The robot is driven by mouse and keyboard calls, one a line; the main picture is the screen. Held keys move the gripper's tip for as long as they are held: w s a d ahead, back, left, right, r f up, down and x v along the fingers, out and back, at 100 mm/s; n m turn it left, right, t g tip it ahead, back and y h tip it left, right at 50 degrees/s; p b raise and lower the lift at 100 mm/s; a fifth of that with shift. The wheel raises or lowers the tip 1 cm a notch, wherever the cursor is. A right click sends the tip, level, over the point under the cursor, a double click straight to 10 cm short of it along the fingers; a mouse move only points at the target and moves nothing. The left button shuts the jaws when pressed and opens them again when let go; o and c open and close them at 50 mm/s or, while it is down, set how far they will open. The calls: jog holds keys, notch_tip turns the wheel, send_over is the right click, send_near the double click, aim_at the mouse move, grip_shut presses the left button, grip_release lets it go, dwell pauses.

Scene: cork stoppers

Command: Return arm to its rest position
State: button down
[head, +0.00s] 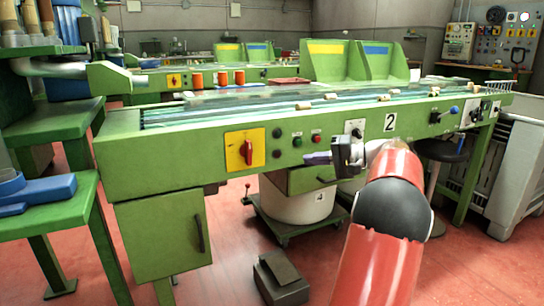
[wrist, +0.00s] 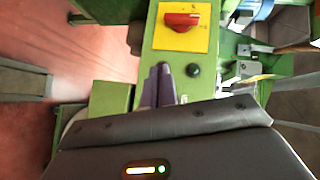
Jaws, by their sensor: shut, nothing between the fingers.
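My gripper (head: 308,158) shows in the head view in front of the green bench's front panel, its fingers pointing left. The fingers are shut together with nothing between them. In the wrist view my gripper (wrist: 160,68) also shows shut, with the yellow switch plate (wrist: 169,42) and its red knob beyond the fingertips. My red arm (head: 385,230) reaches up from the lower right. Several cork stoppers, one of them near the middle (head: 303,105), lie along the conveyor top of the green bench (head: 170,150); the gripper is below and apart from them.
Two green bins (head: 325,62) with yellow and blue labels stand behind the conveyor. A white drum on a dolly (head: 290,205) sits under the bench. A grey pedal box (head: 280,278) is on the floor. A grey crate (head: 515,175) stands right. Red floor is open in front.

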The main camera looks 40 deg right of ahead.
jog(key=s+a+f+n+g+h+p, duration=0.2)
jog(key=a+g, duration=0.6)
jog(key=a, duration=2.2)
jog(key=s+a+f+n+h, duration=0.3)
jog(key=s+a+f, duration=0.1)
jog(key=s, duration=0.4)
jog(key=s+a+f+n+h, duration=0.3)
jog(key=s+a+f+n, duration=0.1)
jog(key=s+a, duration=0.3)
jog(key=shift+s+p, duration=0.3)
jog(key=shift+s, duration=0.65)
jog(key=shift+f, duration=0.1)
